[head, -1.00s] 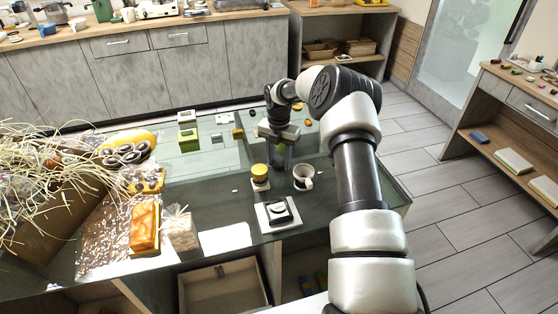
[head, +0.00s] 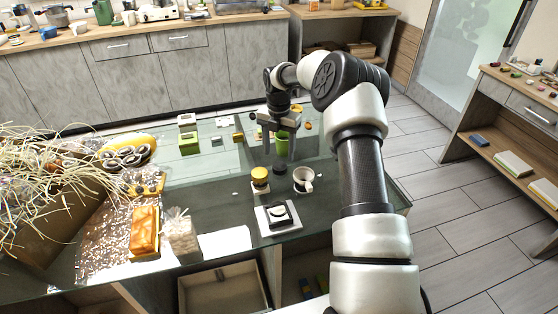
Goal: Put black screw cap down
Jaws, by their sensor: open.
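A small dark round piece, which looks like the black screw cap (head: 280,169), sits on the glass table between the yellow-lidded jar (head: 260,177) and the white mug (head: 304,180). My gripper (head: 280,156) is above it, pointing down, with its two fingers spread apart. The fingers appear to be just above or around the cap; the exact gap cannot be told. A green object (head: 282,137) shows between the fingers, behind them.
A white scale-like device (head: 277,222) with a black top stands near the front edge. An orange box (head: 145,229), a clear bag (head: 181,232) and a straw-filled basket (head: 50,215) crowd the left. Green and white boxes (head: 188,139) stand farther back.

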